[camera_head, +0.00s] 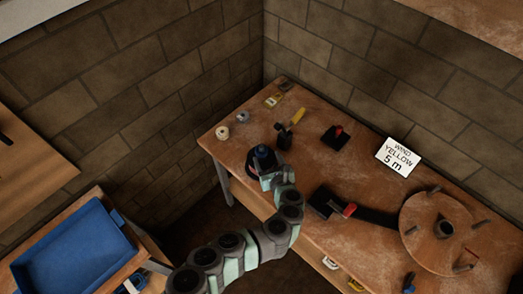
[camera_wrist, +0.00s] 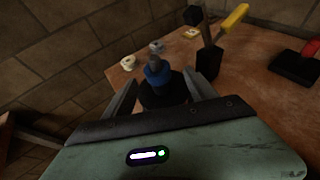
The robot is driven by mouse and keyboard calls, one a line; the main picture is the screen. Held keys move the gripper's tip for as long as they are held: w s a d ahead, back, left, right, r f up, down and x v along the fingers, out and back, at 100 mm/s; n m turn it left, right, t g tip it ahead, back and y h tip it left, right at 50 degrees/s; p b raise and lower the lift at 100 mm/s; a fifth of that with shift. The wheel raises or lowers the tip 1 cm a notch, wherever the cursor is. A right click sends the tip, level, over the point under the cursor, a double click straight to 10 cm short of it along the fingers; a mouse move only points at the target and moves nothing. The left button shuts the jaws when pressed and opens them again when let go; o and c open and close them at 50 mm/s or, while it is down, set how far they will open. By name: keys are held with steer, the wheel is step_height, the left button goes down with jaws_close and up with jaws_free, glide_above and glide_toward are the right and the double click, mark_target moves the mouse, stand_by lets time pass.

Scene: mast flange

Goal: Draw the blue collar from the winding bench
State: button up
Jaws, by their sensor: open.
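The blue collar (camera_wrist: 157,76) sits on a dark round base with a grey tip rising above it, near the left end of the wooden winding bench (camera_head: 345,215). In the head view the collar (camera_head: 262,151) shows just beyond my gripper (camera_head: 266,170). In the wrist view my gripper (camera_wrist: 160,100) is open, with one finger on each side of the dark base below the collar. I cannot tell whether the fingers touch it. Part of the base is hidden behind the gripper body.
A black holder with a yellow-handled tool (camera_wrist: 209,62) stands close to the right. Pale spools (camera_head: 222,132) lie at the bench's left edge. A black block with a red part (camera_head: 335,137), a sign (camera_head: 397,156) and a large wooden reel (camera_head: 440,232) are further right.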

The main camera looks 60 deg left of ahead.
mark_target(262, 151)
steer(key=x, duration=0.3)
steer(key=shift+s+a+r+p, duration=0.2)
steer(key=shift+a+p, duration=0.15)
steer(key=shift+a, duration=0.15)
steer(key=shift+w+a+f, duration=0.1)
steer(key=shift+a+f, duration=0.15)
steer(key=shift+a, duration=0.15)
steer(key=shift+c, duration=0.4)
jaws_close()
